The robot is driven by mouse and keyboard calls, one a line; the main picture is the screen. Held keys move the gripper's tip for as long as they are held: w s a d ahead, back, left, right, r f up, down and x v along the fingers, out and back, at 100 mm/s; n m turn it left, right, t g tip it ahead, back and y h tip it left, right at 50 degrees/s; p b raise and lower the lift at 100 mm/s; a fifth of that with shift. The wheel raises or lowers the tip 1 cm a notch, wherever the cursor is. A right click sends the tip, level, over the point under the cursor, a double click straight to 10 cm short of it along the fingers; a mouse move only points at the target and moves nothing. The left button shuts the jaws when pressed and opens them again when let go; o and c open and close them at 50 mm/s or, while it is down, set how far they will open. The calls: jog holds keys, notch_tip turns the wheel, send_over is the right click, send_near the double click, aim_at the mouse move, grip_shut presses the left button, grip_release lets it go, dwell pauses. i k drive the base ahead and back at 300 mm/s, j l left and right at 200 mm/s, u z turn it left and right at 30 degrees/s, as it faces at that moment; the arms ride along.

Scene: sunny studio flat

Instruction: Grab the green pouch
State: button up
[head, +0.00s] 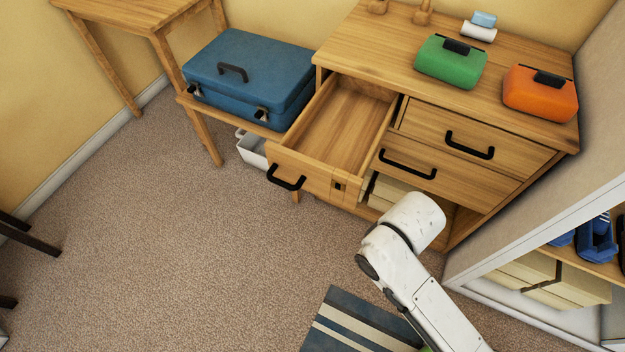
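The green pouch (450,65) with a black clasp or handle lies on top of the wooden dresser (385,50), towards the right and left of an orange pouch (540,96). It appears closed, and nothing touches it. My white arm rises from the bottom right, its bent joint in front of the dresser. My gripper is not visible, so I cannot see whether it is open or holds anything.
The dresser's upper left drawer (335,135) is pulled out and empty. A blue suitcase (245,82) rests on a low bench at left. A shelf unit (550,225) stands at right.

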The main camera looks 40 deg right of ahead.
aim_at(456, 62)
jog(key=z, duration=1.3)
